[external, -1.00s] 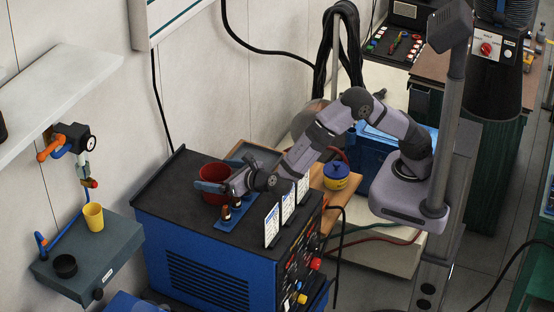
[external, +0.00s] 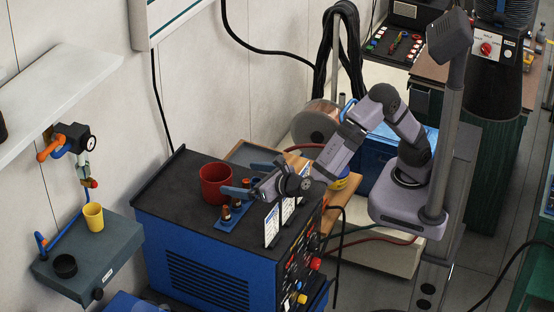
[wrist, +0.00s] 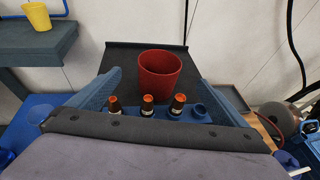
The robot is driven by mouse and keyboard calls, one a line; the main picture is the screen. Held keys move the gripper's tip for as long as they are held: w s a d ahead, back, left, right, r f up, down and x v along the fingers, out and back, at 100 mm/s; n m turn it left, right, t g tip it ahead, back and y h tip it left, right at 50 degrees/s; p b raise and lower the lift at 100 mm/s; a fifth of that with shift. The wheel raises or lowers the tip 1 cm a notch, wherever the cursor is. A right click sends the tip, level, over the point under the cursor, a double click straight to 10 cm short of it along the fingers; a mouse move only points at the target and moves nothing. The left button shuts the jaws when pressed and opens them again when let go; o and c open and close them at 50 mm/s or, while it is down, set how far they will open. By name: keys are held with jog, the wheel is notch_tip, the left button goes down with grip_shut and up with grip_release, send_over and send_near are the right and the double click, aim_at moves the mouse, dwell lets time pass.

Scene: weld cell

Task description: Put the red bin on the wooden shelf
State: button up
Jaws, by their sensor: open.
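The red bin (external: 214,186), a round tapered tub, stands upright on the black top of the blue welding machine (external: 172,185). My gripper (external: 237,178) is open and empty, just right of the bin in the external view. In the wrist view the red bin (wrist: 159,78) lies ahead between my two blue fingers, with a gap on each side. A pale shelf (external: 55,92) is on the wall at the upper left; I cannot tell if it is wood.
A blue holder (wrist: 191,110) with several orange-topped pieces stands before the bin, under my gripper. White cards (external: 271,225) stand along the machine's right edge. A grey wall ledge (external: 113,245) bears a yellow cup (external: 93,217). The pale shelf's visible top is mostly bare.

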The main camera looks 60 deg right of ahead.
jog(key=w+d+r, duration=0.2)
jog(key=w+r, duration=0.4)
jog(key=w, duration=0.2)
send_near(205, 171)
jog(key=w, duration=0.1)
jog(key=shift+p+x, duration=1.7)
jog(key=shift+x, duration=2.4)
jog(key=shift+s+f, duration=0.1)
jog(key=shift+f, duration=0.1)
jog(key=c, duration=1.5)
jog(key=shift+r, duration=0.15)
notch_tip(205, 171, up, 10)
jog(key=shift+f+b, duration=0.1)
jog(key=shift+b, duration=0.9)
